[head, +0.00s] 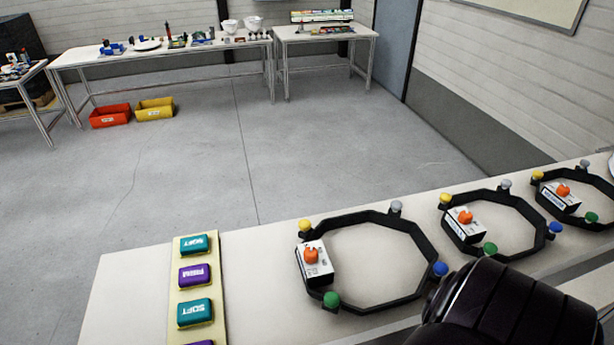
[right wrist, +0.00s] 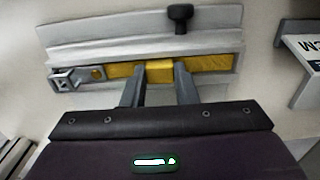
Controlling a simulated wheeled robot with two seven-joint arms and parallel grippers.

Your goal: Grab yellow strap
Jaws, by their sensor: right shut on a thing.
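The yellow strap (right wrist: 212,68) lies in a grey metal rail in the right wrist view, with a metal buckle (right wrist: 77,77) at its left end. My right gripper (right wrist: 159,76) is shut on the yellow strap; its two dark fingers reach a yellow block-like middle part of it. The strap is still against the rail. In the head view a dark part of my arm shows at the lower right, and neither the strap nor a gripper shows there. My left gripper is not in view.
A black knob (right wrist: 180,17) stands just above the rail. A white sign (right wrist: 303,48) is at the right. In the head view, black octagonal frames (head: 375,216) with coloured knobs and a yellow strip (head: 222,270) with teal and purple pads lie on the bench (head: 130,290).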

